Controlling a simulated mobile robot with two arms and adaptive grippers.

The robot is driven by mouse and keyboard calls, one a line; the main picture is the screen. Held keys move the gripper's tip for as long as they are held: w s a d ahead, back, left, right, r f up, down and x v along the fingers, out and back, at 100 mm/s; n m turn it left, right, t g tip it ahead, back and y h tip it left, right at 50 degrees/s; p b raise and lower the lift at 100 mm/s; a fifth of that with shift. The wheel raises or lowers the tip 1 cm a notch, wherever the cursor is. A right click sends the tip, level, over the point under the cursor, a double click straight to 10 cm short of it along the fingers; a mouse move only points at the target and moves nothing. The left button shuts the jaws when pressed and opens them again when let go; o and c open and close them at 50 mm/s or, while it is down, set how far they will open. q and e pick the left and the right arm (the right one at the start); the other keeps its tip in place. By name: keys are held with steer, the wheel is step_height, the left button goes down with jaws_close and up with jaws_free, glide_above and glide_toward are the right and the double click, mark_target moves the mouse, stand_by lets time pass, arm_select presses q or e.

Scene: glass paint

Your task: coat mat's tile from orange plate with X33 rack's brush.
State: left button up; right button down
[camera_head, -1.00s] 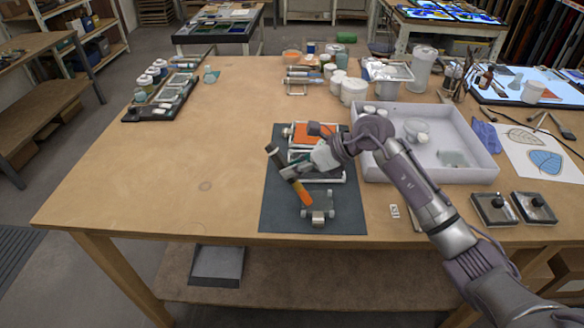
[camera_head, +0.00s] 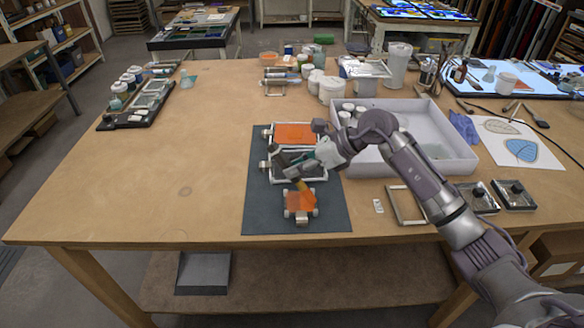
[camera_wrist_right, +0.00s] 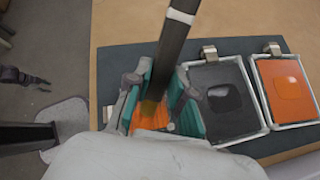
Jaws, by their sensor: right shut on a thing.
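In the head view the dark mat (camera_head: 256,208) lies at the table's front. The tile (camera_head: 300,202) sits in a small holder on the mat's near part, and its face shows orange. My right gripper (camera_head: 303,172) is shut on the brush, just above and beyond the tile. The brush's dark handle with a white band (camera_wrist_right: 172,48) slants up between the fingers in the wrist view. The bristles are at the tile, but exact contact is unclear. The orange plate (camera_head: 294,132) is at the mat's far end; it also shows in the wrist view (camera_wrist_right: 284,86). My left gripper is out of view.
A dark plate (camera_wrist_right: 226,98) lies between tile and orange plate. A white tray (camera_head: 455,160) with jars stands right of the mat. An empty frame (camera_head: 392,205) and a small label card (camera_head: 378,206) lie at the front right.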

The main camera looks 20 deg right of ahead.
mark_target(282, 157)
steer(key=shift+a, duration=0.1)
steer(key=shift+r+p, duration=1.4)
steer(key=shift+r, duration=1.15)
steer(key=s+b+x, duration=0.1)
steer(key=b+x, duration=0.5)
steer(key=b, duration=0.1)
steer(key=shift+w+a+f, duration=0.2)
steer(key=shift+a, duration=0.35)
steer(key=shift+s, duration=0.1)
